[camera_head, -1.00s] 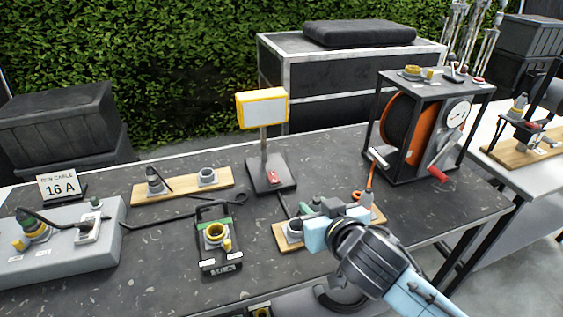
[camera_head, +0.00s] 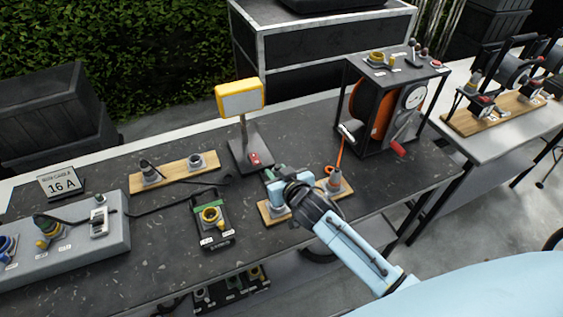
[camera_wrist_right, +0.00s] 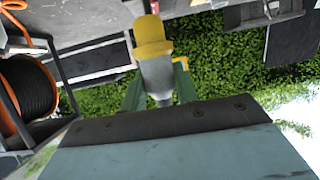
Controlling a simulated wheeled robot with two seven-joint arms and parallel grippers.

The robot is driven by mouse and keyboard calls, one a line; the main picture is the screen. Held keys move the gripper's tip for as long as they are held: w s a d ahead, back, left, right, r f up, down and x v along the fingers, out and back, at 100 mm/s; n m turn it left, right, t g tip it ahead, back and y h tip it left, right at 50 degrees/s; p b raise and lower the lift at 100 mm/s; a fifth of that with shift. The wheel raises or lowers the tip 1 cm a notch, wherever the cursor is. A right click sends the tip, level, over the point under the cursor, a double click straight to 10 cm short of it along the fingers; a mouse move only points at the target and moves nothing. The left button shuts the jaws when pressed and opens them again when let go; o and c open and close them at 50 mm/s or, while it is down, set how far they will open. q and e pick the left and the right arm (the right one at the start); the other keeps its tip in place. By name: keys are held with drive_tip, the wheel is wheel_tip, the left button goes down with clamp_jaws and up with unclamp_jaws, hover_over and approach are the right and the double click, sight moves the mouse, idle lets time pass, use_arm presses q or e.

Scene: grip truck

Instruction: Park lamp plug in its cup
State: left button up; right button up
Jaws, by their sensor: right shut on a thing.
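My right gripper (camera_head: 272,178) is over the left part of the front wooden board (camera_head: 304,209) in the head view. In the right wrist view its green fingers (camera_wrist_right: 158,92) are shut on a grey plug with a yellow end (camera_wrist_right: 153,40), which I take to be the lamp plug. The plug is hidden by the gripper in the head view. A grey cup (camera_head: 278,211) stands on the board's left, just below the gripper. A plug with an orange cable (camera_head: 335,180) stands at its right. The yellow-framed lamp (camera_head: 240,97) stands behind. My left gripper is not in view.
A back board (camera_head: 178,174) holds one plugged cup and an open-looking cup (camera_head: 197,162). A black box with a yellow socket (camera_head: 211,217) stands left of my gripper. A grey socket panel (camera_head: 75,255) lies far left. A cable reel (camera_head: 382,108) stands at the right.

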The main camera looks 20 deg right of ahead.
drive_tip(key=shift+f, duration=0.15)
wheel_tip(320, 180, down, 5)
drive_tip(key=b, duration=0.5)
drive_tip(key=shift+f, duration=0.1)
idle(0.6)
drive_tip(key=shift+f+b, duration=0.3)
drive_tip(key=shift+f, duration=0.05)
drive_tip(key=shift+f, duration=0.3)
idle(0.9)
drive_tip(key=shift+f+b, duration=1.15)
drive_tip(key=shift+f, duration=0.5)
idle(0.5)
drive_tip(key=o, duration=1.1)
